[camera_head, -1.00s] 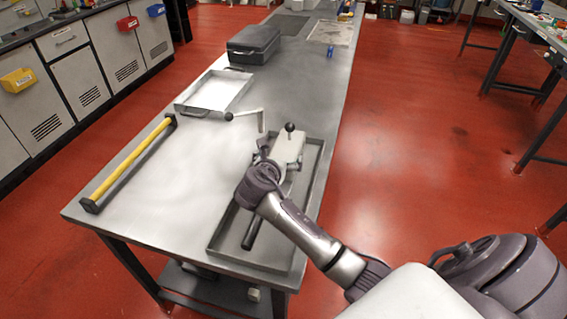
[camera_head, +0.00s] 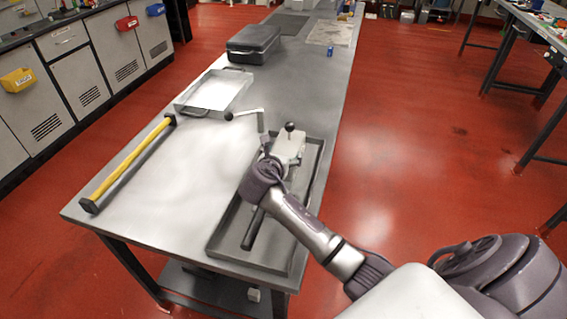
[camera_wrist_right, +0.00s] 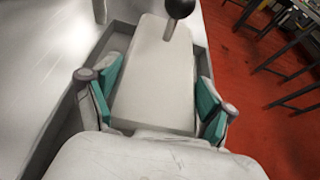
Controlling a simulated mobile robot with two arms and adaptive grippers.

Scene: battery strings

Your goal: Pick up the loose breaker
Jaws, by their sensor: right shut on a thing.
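The loose breaker is a pale grey block (camera_head: 290,146) with a black ball-tipped lever, at the far end of a shallow grey tray (camera_head: 212,240) on the workbench. The block fills the middle of the right wrist view (camera_wrist_right: 155,85), its black knob at the top. My right gripper (camera_wrist_right: 157,105) has its green-padded fingers on either side of the block and is shut on it. In the head view the right gripper (camera_head: 273,163) is at the block's near end, partly hidden by my wrist. I cannot tell whether the block is clear of the tray floor. My left gripper is not in view.
A dark rod (camera_head: 252,229) lies in the near part of the tray. A crank with a black ball (camera_head: 229,116) stands just left. A yellow bar (camera_head: 130,164) lies along the bench's left edge. A white tray (camera_head: 214,92) and dark case (camera_head: 253,43) are farther back.

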